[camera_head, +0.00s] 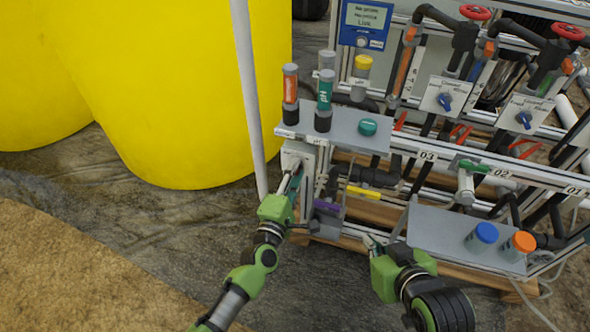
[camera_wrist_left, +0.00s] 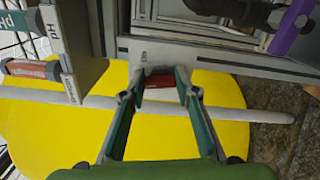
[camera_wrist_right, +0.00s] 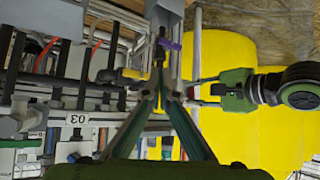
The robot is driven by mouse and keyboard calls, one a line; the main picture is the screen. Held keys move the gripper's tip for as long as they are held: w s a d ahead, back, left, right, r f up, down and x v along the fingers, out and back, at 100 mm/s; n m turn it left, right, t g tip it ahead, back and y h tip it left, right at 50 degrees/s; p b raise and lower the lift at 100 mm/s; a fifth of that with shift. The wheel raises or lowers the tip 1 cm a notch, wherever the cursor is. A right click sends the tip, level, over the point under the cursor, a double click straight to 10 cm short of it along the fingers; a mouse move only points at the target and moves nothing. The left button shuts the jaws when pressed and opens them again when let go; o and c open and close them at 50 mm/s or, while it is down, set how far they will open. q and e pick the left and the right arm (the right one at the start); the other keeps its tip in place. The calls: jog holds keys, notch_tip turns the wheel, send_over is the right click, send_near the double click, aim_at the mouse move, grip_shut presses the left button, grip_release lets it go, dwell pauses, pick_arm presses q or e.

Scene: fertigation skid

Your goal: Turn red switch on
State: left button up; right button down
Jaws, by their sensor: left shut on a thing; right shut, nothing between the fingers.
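The red switch (camera_wrist_left: 161,81) shows in the left wrist view as a small red block on a light grey box under the skid's shelf. My left gripper (camera_wrist_left: 160,90) has a finger on either side of it and is shut on it. In the head view my left gripper (camera_head: 295,178) reaches the grey switch box (camera_head: 296,152); the red part is hidden there. Whether the switch is on cannot be told. My right gripper (camera_head: 371,242) is shut and empty, in front of the skid's lower shelf. It also shows in the right wrist view (camera_wrist_right: 160,60), fingers together.
A grey shelf (camera_head: 345,131) with bottles and a green cap sits above the switch box. A purple-handled valve (camera_head: 327,207) is just right of my left gripper. A lower shelf (camera_head: 440,228) holds blue and orange caps. A white pole (camera_head: 247,90) and yellow tanks (camera_head: 170,80) stand left.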

pick_arm(q)
jog(key=shift+a+f+m+p, duration=0.15)
jog(key=shift+m+p, duration=0.8)
jog(key=shift+m, duration=1.8)
jog(key=shift+d+f+m+p, duration=0.1)
jog(key=shift+m+p, duration=0.85)
jog(key=shift+m, duration=1.8)
pick_arm(e)
jog(key=s+d+f+g, duration=0.1)
jog(key=s+d+g, duration=0.1)
jog(key=s, duration=0.4)
jog(key=s+d+f+g+h, duration=0.1)
jog(key=s+f+g, duration=0.1)
jog(key=s+g, duration=0.2)
jog(key=shift+s+d+f+h, duration=0.3)
jog(key=shift+s+d, duration=0.05)
jog(key=shift+s, duration=0.65)
pick_arm(q)
jog(key=o, duration=1.1)
pick_arm(e)
jog(key=shift+w+r, duration=0.1)
pick_arm(q)
jog(key=v, duration=1.2)
